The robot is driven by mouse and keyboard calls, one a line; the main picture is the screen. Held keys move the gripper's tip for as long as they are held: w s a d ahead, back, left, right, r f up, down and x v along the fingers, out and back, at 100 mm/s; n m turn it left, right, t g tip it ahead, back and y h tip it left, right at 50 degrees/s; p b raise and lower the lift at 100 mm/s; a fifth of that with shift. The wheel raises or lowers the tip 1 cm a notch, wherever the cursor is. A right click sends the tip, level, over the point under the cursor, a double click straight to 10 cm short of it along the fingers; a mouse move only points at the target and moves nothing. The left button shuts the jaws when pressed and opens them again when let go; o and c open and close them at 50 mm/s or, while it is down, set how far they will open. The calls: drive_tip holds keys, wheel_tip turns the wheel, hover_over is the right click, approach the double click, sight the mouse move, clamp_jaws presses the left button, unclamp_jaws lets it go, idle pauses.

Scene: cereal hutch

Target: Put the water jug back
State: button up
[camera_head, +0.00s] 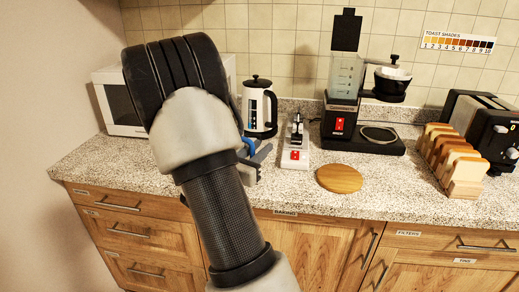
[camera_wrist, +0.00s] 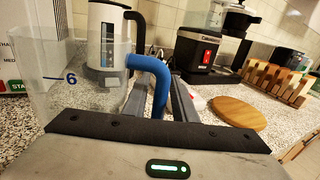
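The water jug (camera_wrist: 52,95) is clear, with a blue "6" mark and a blue handle (camera_wrist: 155,72). It fills the left of the wrist view. In the head view my arm hides most of it, and only a bit of the blue handle (camera_head: 248,146) shows. My gripper (camera_head: 262,160) is low over the counter's front part. In the wrist view the fingers of my gripper (camera_wrist: 160,100) lie on both sides of the handle and seem closed on it. Whether the jug's base touches the counter is hidden.
A white-and-black kettle (camera_head: 259,108) stands behind my gripper. To the right are a small device with a red switch (camera_head: 296,145), a round wooden board (camera_head: 340,179), a coffee machine (camera_head: 345,120), a toast rack (camera_head: 452,160) and a toaster (camera_head: 490,125). A microwave (camera_head: 118,105) is at left.

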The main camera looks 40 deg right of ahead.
drive_tip(key=shift+o, duration=0.3)
drive_tip(key=shift+r, duration=0.15)
drive_tip(key=shift+a, duration=0.2)
drive_tip(key=p+v, duration=0.1)
drive_tip(key=v, duration=1)
drive_tip(key=shift+s+a+r, duration=0.1)
drive_tip(key=shift+r, duration=0.05)
drive_tip(key=s+a+r+m+g+y, duration=0.1)
drive_tip(key=s+a+m+g+y, duration=0.25)
drive_tip(key=s+m, duration=0.4)
drive_tip(key=s+a+r+m+g+y, duration=0.1)
drive_tip(key=s+a+m+g+y, duration=0.15)
drive_tip(key=s+m+y, duration=0.4)
drive_tip(key=s+a+r+m+t+y, duration=0.1)
drive_tip(key=a+r+m+t+y, duration=0.1)
drive_tip(key=a, duration=0.6)
drive_tip(key=s+a+r+m+t+y, duration=0.1)
drive_tip(key=a+r+m+t+y, duration=0.2)
drive_tip(key=a, duration=0.5)
drive_tip(key=m+t+y, duration=0.1)
drive_tip(key=m+y, duration=0.1)
drive_tip(key=shift+s+a+m, duration=0.15)
drive_tip(key=shift+s+m, duration=0.1)
drive_tip(key=shift+m, duration=0.15)
